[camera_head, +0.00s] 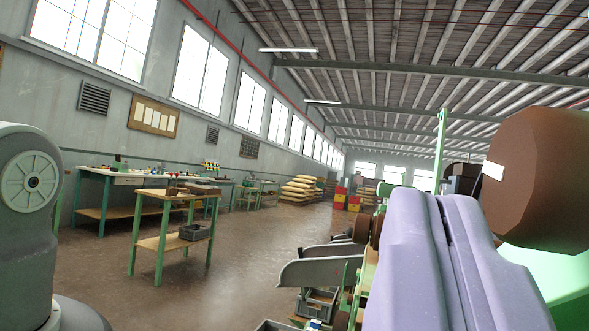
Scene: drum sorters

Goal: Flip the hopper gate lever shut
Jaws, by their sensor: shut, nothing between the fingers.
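My gripper (433,200) is at the lower right, its two lavender fingers pressed together with nothing between them. A large brown drum (540,175) sits just right of and behind the fingers, on a green machine body (545,268). A thin upright green post (440,145) rises behind the fingertips. I cannot make out the hopper gate or its lever for certain; the fingers hide part of the machine. I cannot tell whether the fingers touch anything.
Grey chutes (318,272) and a grey crate (318,303) stand left of the gripper. A wooden table with green legs (160,199) holds trays. Workbenches (100,173) line the left wall. Stacked sacks (300,190) lie farther back. The middle floor is clear.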

